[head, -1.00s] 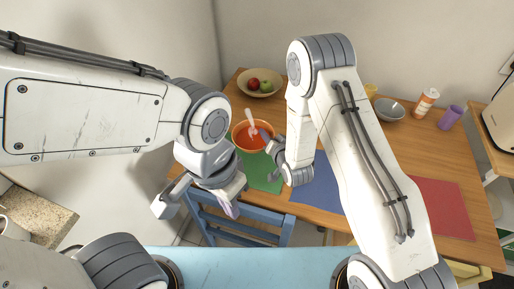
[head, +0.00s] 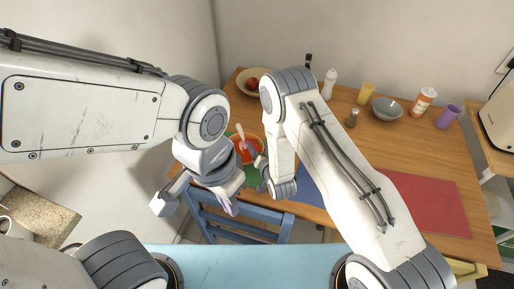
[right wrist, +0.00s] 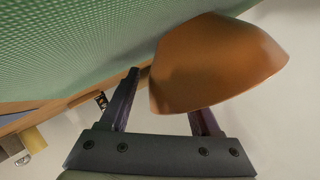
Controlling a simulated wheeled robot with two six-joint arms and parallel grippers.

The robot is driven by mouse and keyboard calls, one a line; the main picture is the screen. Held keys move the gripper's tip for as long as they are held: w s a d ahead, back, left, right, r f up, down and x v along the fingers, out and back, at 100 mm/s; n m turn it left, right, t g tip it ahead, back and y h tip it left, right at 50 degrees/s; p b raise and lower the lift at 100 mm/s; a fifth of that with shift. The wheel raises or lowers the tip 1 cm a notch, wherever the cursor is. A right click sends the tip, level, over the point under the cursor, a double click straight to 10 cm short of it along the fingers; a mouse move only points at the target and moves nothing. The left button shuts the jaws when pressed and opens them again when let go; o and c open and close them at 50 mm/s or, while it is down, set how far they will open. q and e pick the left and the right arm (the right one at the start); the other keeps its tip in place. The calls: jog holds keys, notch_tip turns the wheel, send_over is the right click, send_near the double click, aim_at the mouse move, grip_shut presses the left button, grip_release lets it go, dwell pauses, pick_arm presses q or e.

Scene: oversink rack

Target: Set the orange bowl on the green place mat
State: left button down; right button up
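The orange bowl (head: 248,152) is at the left part of the table, with a pale spoon-like utensil (head: 240,133) standing in it. The green place mat (head: 253,181) shows below and around it, partly hidden by my right arm. My right gripper (head: 259,162) is at the bowl's right side. In the right wrist view the bowl (right wrist: 215,65) has its wall between the fingers, covering one fingertip. The green mat (right wrist: 70,50) lies close beside it; I cannot tell if they touch.
A fruit bowl (head: 240,85) stands at the back left. A grey bowl (head: 387,109), yellow cup (head: 366,93), and purple cup (head: 447,117) stand at the back right. A blue chair (head: 240,228) is at the front edge. A red mat (head: 432,205) lies right.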

jog(key=b+v, duration=0.2)
jog(key=v, duration=0.9)
jog(key=shift+s+d+r, duration=0.1)
jog(key=shift+s+r, duration=0.05)
jog(key=shift+s, duration=0.2)
jog(key=s+a+r+n+g, duration=0.4)
jog(key=a+r+n+g, duration=0.1)
jog(key=r+g, duration=0.25)
jog(key=s+d+r+n+g+h, duration=0.1)
jog(key=s+d+r+n+g, duration=0.1)
jog(key=s+r, duration=0.4)
jog(key=s+d+r+n+g+h, duration=0.2)
jog(key=s+d+r+n+g, duration=0.1)
jog(key=s, duration=1)
notch_tip(320, 180, up, 3)
jog(key=shift+d+f+n, duration=0.15)
jog(key=shift+d+n, duration=0.15)
jog(key=shift+d, duration=0.15)
jog(key=shift+g, duration=0.25)
